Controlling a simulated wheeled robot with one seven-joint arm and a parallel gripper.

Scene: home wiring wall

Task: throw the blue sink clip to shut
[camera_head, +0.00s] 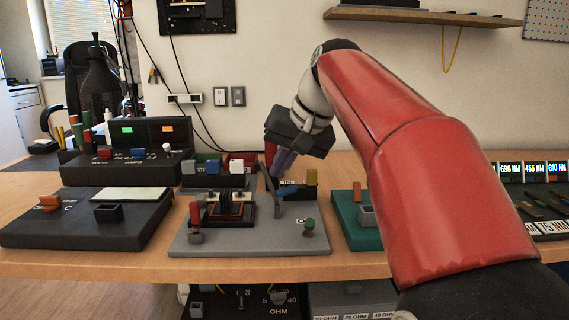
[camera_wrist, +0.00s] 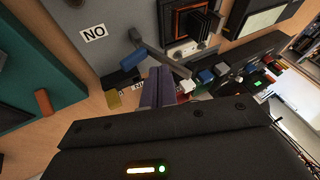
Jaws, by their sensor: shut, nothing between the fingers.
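A blue clip (camera_head: 288,190) sits on a dark block at the back right of the grey board (camera_head: 250,240). It also shows in the wrist view (camera_wrist: 133,59), left of my fingertips. A grey lever arm (camera_wrist: 165,56) stands beside the clip and runs past the fingertips; in the head view it rises in front of my fingers. My gripper (camera_head: 276,172) is shut and empty, its purple fingers pointing down just behind the clip. The fingers also show in the wrist view (camera_wrist: 159,74). I cannot tell whether they touch the lever or the clip.
A mustard block (camera_head: 311,178) stands right of the clip. A teal board (camera_head: 345,210) lies to the right, a dark board (camera_head: 80,225) to the left.

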